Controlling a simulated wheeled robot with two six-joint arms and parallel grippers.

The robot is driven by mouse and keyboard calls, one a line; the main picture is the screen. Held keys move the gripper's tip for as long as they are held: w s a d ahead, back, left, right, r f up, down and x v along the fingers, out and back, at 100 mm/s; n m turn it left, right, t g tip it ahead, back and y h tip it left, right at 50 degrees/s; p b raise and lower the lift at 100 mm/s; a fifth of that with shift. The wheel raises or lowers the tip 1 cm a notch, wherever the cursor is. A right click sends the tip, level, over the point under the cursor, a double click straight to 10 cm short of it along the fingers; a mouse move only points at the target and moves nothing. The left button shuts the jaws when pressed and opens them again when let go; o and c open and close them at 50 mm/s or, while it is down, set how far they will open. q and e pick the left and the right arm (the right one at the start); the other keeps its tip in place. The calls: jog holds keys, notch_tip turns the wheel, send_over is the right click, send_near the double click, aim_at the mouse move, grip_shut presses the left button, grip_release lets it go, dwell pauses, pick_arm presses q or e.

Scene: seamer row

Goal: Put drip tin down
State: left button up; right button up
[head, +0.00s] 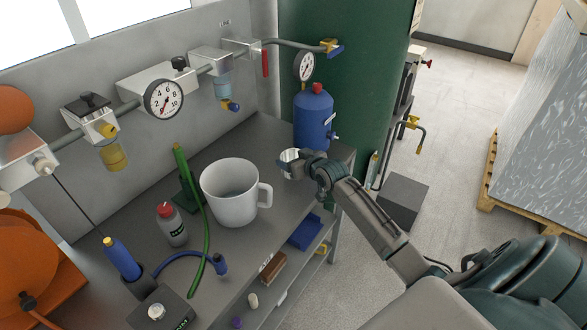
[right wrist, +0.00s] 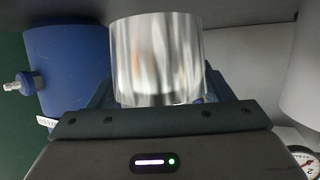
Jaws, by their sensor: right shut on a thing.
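The drip tin (head: 289,161) is a small shiny metal cylinder at the back right of the grey bench, right of the white mug. My right gripper (head: 302,162) is shut on it. In the right wrist view the tin (right wrist: 157,58) fills the space between the fingers of the gripper (right wrist: 158,98). I cannot tell whether the tin's base touches the bench top (head: 262,137). My left gripper is not in view.
A white mug (head: 230,195) stands left of the tin. A blue cylinder (head: 313,118) with a red cap stands behind it, also showing in the right wrist view (right wrist: 75,65). Gauges and pipes line the wall. Bare bench lies behind the mug.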

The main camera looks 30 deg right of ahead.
jog(key=s+d+r+b, duration=0.1)
jog(key=s, duration=1.4)
jog(key=shift+s+d, duration=0.15)
jog(key=shift+s, duration=0.2)
